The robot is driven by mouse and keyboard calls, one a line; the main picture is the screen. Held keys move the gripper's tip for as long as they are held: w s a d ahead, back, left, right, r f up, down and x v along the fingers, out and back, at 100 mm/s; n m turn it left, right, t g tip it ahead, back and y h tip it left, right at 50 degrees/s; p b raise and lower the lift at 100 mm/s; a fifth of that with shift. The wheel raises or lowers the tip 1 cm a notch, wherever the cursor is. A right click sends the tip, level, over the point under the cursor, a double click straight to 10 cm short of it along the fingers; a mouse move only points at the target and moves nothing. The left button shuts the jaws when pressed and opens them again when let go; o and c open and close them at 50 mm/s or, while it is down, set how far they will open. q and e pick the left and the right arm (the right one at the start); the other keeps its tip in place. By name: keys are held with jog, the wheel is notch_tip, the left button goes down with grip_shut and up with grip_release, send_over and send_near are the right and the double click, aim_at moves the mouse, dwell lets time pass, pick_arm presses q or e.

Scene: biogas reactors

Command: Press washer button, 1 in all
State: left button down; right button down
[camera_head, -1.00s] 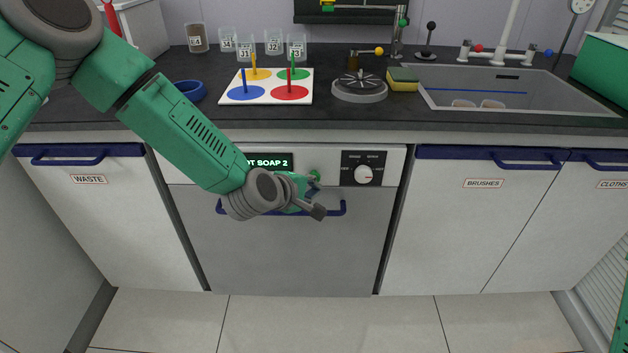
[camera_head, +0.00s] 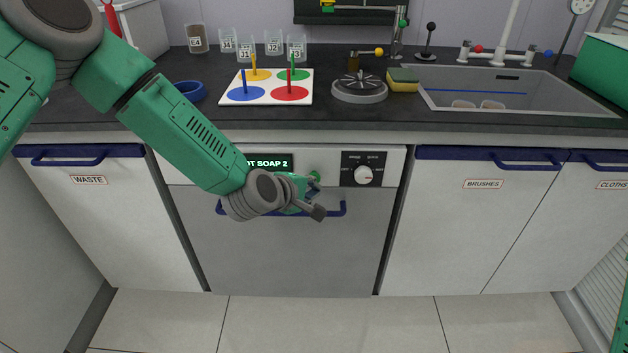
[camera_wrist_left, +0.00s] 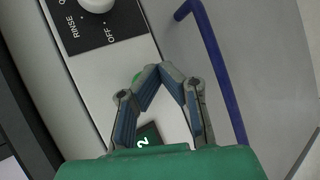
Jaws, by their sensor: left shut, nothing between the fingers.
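The washer (camera_head: 280,245) is built in under the counter, with a grey door and a white panel. Its green button (camera_head: 315,175) shows just above my left gripper (camera_head: 313,189), between the lit display (camera_head: 277,161) and the dial (camera_head: 363,174). In the left wrist view the button (camera_wrist_left: 137,77) is partly hidden behind the fingers of my left gripper (camera_wrist_left: 161,70). The fingers are shut and empty, with their tips next to the button. I cannot tell whether they touch it. My right gripper is not in view.
The washer's blue door handle (camera_head: 335,208) runs just below my left gripper. The counter (camera_head: 395,120) juts out above, holding a colored peg board (camera_head: 268,97) and a round grey device (camera_head: 359,90). Cupboards labelled waste (camera_head: 105,215) and brushes (camera_head: 470,225) flank the washer.

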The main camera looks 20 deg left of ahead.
pick_arm(q)
jog(key=shift+w, duration=0.1)
jog(key=shift+w+a+r, duration=0.1)
jog(key=shift+w, duration=0.15)
dwell(0.3)
jog(key=shift+w+a, duration=0.25)
jog(key=shift+w, duration=0.65)
dwell(0.9)
jog(key=shift+s, duration=0.1)
jog(key=shift+s+d, duration=0.2)
jog(key=shift+s, duration=0.4)
jog(key=shift+s+d, duration=0.15)
jog(key=shift+s, duration=0.45)
jog(key=shift+s+d+p, duration=0.25)
jog(key=shift+s, duration=0.55)
jog(key=shift+s+d+p, duration=0.2)
jog(key=shift+s+p, duration=0.1)
jog(key=shift+s, duration=0.5)
jog(key=shift+s+d+p, duration=0.25)
jog(key=shift+s, duration=0.55)
